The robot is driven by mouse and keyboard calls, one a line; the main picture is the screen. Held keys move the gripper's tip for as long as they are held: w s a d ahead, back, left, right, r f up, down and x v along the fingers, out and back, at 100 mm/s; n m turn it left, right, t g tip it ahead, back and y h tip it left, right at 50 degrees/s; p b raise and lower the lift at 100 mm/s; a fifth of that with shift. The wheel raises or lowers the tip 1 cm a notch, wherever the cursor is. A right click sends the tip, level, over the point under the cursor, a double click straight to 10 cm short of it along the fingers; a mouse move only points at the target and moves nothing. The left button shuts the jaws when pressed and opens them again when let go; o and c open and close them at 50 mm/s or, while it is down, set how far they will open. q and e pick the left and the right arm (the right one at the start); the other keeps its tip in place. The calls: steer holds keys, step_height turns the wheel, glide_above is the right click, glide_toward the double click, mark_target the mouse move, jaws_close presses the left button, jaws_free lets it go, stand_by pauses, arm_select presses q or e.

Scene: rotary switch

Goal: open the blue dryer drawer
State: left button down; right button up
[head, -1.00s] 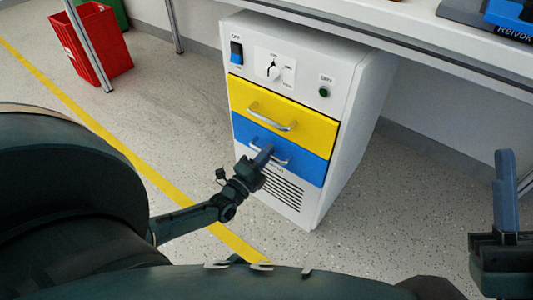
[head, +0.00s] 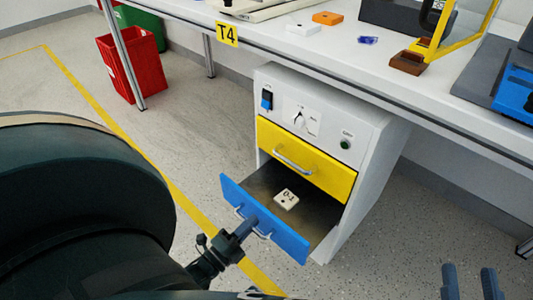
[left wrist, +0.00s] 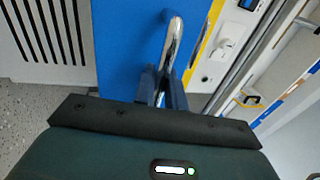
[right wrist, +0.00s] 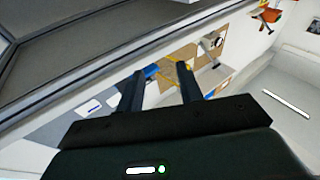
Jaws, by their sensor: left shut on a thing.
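The blue dryer drawer (head: 262,219) is pulled well out of the white cabinet (head: 377,150) in the head view, and its inside shows. A small white block marked with dark characters (head: 286,199) lies in it. My left gripper (head: 247,226) is shut on the drawer's silver handle; the left wrist view shows the handle (left wrist: 173,45) between the fingers (left wrist: 161,88). My right gripper (head: 469,282) is at the lower right of the head view, its two fingers apart and empty; it also shows in the right wrist view (right wrist: 160,92).
The yellow drawer (head: 306,160) above is closed. A white table (head: 385,68) overhangs the cabinet. A red bin (head: 131,68) stands at the left. The floor before the drawer is clear.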

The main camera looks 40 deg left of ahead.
arm_select(q)
steer(key=r+p+v, duration=0.1)
steer(key=v, duration=0.5)
steer(key=shift+s, duration=0.2)
arm_select(e)
steer(key=shift+d+r, duration=0.1)
steer(key=shift+d, duration=0.05)
arm_select(q)
steer(key=c, duration=1.6)
jaws_free()
steer(key=shift+r, duration=0.1)
steer(key=shift+o, duration=0.2)
steer(key=v, duration=1.3)
steer(key=shift+s+a, duration=0.1)
steer(key=shift+s, duration=0.1)
